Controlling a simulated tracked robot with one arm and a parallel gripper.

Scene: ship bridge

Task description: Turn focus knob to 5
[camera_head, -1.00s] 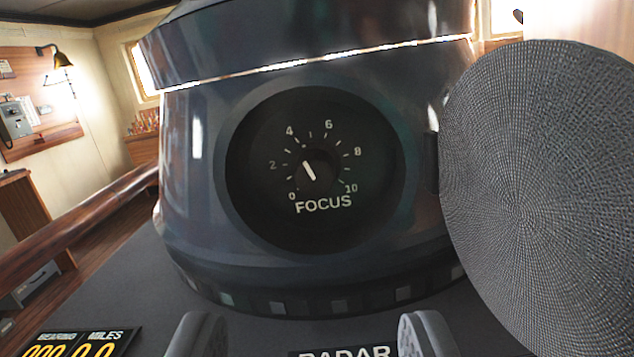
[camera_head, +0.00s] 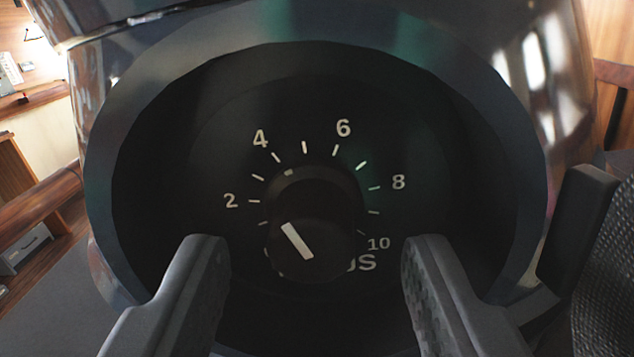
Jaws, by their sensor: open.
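The black focus knob (camera_head: 325,228) sits in the middle of a round dark dial (camera_head: 215,130) on a glossy dark housing. The white line on its face slants up and left, pointing at about the 4 mark. White numbers and ticks ring the knob, with 4 at upper left and 6 at upper right. The 5 position is an unnumbered tick near the top. My gripper (camera_head: 315,246) is open, with one finger on each side of the knob, apart from it in the picture. The knob and gripper partly cover the FOCUS label and hide the 0.
A raised rim (camera_head: 100,190) surrounds the recessed dial. A dark textured round part (camera_head: 606,290) stands close at the right edge, with a dark block (camera_head: 575,225) beside it. Wooden rail and wall show at far left.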

